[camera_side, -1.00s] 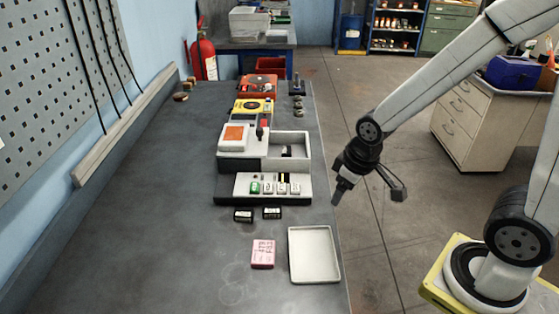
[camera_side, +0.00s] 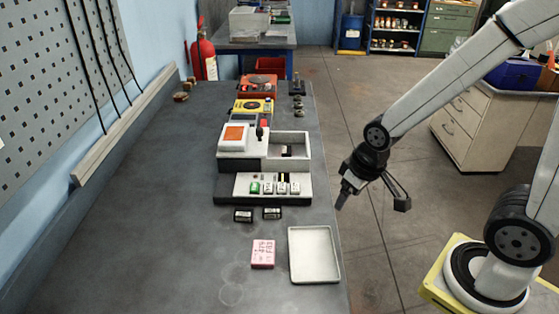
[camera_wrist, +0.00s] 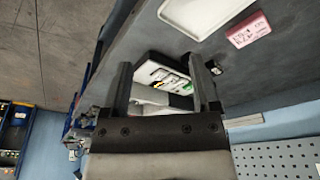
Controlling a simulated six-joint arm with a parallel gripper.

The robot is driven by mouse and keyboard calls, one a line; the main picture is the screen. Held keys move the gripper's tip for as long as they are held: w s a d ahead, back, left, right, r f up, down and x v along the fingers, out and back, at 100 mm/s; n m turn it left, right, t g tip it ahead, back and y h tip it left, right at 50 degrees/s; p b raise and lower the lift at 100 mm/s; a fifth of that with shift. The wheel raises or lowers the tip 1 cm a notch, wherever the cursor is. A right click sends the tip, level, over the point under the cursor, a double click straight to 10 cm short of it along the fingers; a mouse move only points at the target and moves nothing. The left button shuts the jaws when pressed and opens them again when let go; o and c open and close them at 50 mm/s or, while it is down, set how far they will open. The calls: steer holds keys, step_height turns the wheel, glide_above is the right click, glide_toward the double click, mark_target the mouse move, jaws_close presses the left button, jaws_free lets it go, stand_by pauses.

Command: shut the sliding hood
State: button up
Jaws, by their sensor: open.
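The bench device (camera_side: 222,190) stands near the bench's right edge, a dark base with white parts. A white block with an orange top (camera_side: 235,134) sits over its left rear part and looks like the sliding hood. The open white compartment (camera_side: 301,143) to its right is uncovered, with a small dark and white item inside. Green and white pieces sit along the device's front. My gripper (camera_side: 343,198) is open and empty, beyond the bench's right edge and apart from the device. In the wrist view, the device (camera_wrist: 163,74) shows between my gripper's fingers (camera_wrist: 160,66), partly hidden.
Two small black items (camera_side: 243,216) lie in front of the device. A pink labelled block (camera_side: 263,254) and an empty white tray (camera_side: 314,255) are nearer. A yellow meter (camera_side: 254,106) and red box (camera_side: 259,84) stand behind. The bench's left side is clear.

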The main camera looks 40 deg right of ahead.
steer(key=shift+t, duration=0.5)
steer(key=w+r, duration=0.1)
steer(key=w, duration=0.5)
steer(key=w+d+r, duration=0.1)
steer(key=w, duration=0.5)
steer(key=w+d+r, duration=0.1)
steer(key=w+r, duration=0.1)
steer(key=w, duration=0.4)
steer(key=shift+w+d, duration=0.1)
steer(key=shift+c, duration=0.2)
steer(key=t, duration=0.1)
glide_toward(260, 129)
steer(key=f, duration=0.2)
steer(key=shift+w+r, duration=0.15)
steer(key=shift+w, duration=0.25)
steer(key=shift+x, duration=3.9)
jaws_close()
